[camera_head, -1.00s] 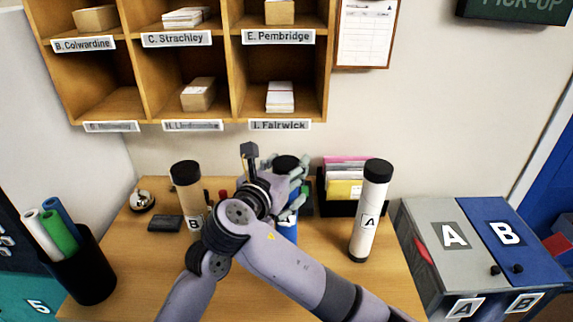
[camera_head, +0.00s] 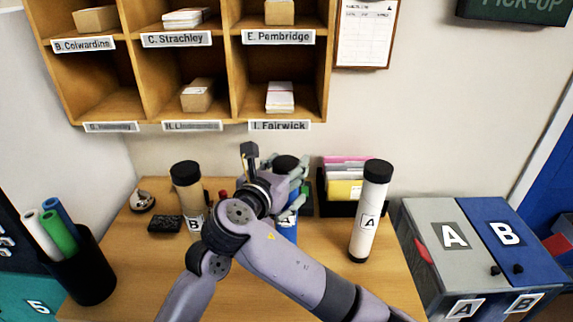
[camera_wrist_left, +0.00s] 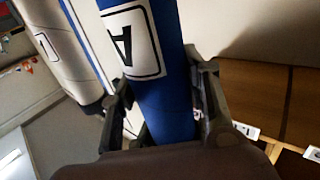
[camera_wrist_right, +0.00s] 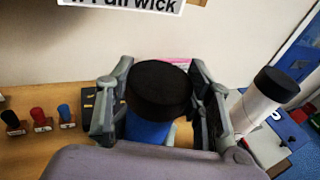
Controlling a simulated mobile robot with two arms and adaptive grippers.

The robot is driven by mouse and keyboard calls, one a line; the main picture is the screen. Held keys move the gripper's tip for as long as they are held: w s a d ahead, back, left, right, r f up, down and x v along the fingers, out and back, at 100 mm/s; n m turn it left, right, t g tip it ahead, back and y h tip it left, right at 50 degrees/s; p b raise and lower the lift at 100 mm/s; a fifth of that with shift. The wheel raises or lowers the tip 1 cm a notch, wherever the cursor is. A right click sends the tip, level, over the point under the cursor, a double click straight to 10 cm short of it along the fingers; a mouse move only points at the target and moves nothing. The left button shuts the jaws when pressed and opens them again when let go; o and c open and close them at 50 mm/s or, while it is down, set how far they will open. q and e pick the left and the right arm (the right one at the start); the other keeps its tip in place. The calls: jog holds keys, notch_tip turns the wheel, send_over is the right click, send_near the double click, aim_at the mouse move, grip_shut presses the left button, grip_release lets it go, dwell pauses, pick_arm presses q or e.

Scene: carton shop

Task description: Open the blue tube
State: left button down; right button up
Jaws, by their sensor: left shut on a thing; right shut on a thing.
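The blue tube (camera_head: 288,228) stands on the desk, partly hidden behind my arms. Its black cap (camera_head: 286,162) is on its top end. My right gripper (camera_head: 293,175) is at the top of the tube. In the right wrist view its fingers (camera_wrist_right: 160,85) are on either side of the black cap (camera_wrist_right: 158,88), with blue tube below it. In the left wrist view the blue tube (camera_wrist_left: 160,75) shows an A label. My left gripper (camera_wrist_left: 163,95) has its fingers closed around the tube's body. In the head view the left fingers are hidden.
A brown tube B (camera_head: 188,195) stands left and a white tube A (camera_head: 369,215) right, both black-capped. A folder rack (camera_head: 345,208) is behind. A black bin of rolls (camera_head: 88,280) is far left. Pigeonholes (camera_head: 190,127) hang above. A/B bins (camera_head: 440,225) stand right.

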aim_at(287, 163)
jog(key=shift+r, duration=0.15)
jog(key=shift+r, duration=0.95)
jog(key=shift+r, duration=0.1)
jog(key=shift+r, duration=1.9)
pick_arm(q)
jog(key=c, duration=0.8)
grip_release()
jog(key=shift+s+a, duration=0.1)
